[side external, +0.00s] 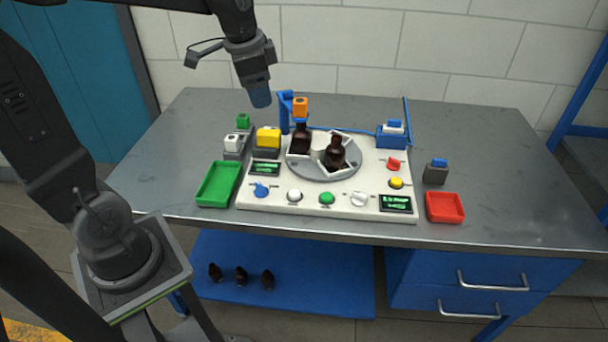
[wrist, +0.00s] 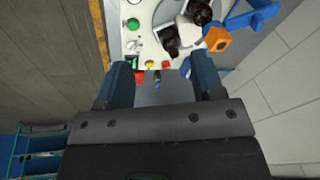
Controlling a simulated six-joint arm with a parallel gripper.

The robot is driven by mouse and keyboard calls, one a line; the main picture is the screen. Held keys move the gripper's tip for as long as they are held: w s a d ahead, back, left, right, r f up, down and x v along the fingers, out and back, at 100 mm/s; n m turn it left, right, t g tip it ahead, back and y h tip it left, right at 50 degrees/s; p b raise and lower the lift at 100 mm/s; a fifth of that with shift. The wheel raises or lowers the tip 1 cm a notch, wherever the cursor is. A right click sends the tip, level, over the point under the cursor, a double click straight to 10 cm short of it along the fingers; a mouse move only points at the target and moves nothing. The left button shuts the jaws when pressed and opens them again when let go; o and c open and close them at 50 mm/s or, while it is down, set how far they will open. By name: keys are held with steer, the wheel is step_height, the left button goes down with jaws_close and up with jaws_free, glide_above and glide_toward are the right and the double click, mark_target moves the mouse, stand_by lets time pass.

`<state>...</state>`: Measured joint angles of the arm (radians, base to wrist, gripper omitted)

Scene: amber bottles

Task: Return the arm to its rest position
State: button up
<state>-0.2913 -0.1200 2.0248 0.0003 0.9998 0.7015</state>
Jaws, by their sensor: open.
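My gripper (side external: 259,95) hangs in the air above the back left of the table, pointing down, left of the blue post with the orange cap. In the wrist view my gripper (wrist: 166,84) shows two blue fingers spread apart with nothing held between them. Two amber bottles stand on the grey round turntable of the white panel: one (side external: 301,141) at the back left under the orange part, the other (side external: 335,154) right of the middle.
The white panel (side external: 290,205) carries buttons, knobs and small screens. A green tray (side external: 219,184) lies left, a red tray (side external: 445,207) right. A blue post (side external: 284,113) with an orange block (side external: 300,106) rises beside my gripper.

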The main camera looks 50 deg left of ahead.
steer(key=s+d+n+t, duration=0.3)
steer(key=s+d+n, duration=0.1)
steer(key=s+d, duration=0.6)
steer(key=s, duration=0.3)
steer(key=shift+s+f+n+h, duration=0.2)
steer(key=shift+s+n+h, duration=0.1)
steer(key=shift+s+h, duration=0.1)
stand_by(0.9)
